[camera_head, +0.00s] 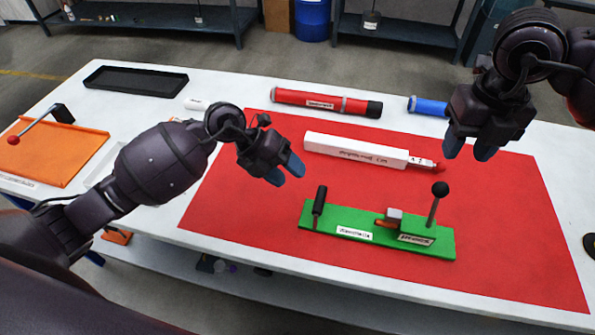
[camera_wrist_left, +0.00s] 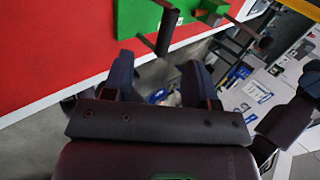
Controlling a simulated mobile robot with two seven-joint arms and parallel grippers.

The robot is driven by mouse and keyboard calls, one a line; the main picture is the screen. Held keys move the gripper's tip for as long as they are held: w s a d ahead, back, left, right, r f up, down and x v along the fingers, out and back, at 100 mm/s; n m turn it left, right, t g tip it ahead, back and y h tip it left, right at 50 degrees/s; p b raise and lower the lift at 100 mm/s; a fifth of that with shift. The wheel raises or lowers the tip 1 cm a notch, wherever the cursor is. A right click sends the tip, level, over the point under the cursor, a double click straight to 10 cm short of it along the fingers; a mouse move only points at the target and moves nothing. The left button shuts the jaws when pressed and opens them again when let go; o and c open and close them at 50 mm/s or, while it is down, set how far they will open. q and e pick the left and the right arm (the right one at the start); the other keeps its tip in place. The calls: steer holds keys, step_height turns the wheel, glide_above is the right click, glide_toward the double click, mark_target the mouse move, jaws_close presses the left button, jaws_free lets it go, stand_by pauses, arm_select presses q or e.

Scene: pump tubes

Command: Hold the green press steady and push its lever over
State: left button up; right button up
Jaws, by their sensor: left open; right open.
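The green press (camera_head: 376,228) lies on the red mat (camera_head: 490,220) near the table's front edge. A black upright handle (camera_head: 319,201) stands at its left end. A lever with a black ball knob (camera_head: 440,189) rises at its right end. My left gripper (camera_head: 285,175) is open and empty, above the mat, up and left of the black handle. In the left wrist view, the open fingers (camera_wrist_left: 160,85) point toward the press, and the black handle (camera_wrist_left: 166,32) shows just past them. My right gripper (camera_head: 470,148) is open and empty, above and behind the lever.
A white box-shaped tube (camera_head: 355,150) with a red tip lies behind the press. A red tube (camera_head: 318,102) and a blue tube (camera_head: 427,105) lie further back. An orange tray (camera_head: 60,155) and a black tray (camera_head: 136,80) are at left. The mat's right side is clear.

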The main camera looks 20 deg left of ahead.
mark_target(317, 197)
arm_select(q)
steer(key=shift+m+y, duration=0.3)
steer(key=shift+y, duration=0.6)
steer(key=d+f, duration=0.2)
steer(key=d, duration=0.1)
steer(key=d+f, duration=0.2)
steer(key=f, duration=0.1)
steer(key=d+f, duration=0.3)
steer(key=shift+s+d, duration=0.3)
steer(key=shift+d, duration=0.05)
steer(key=shift+c, duration=0.5)
jaws_close()
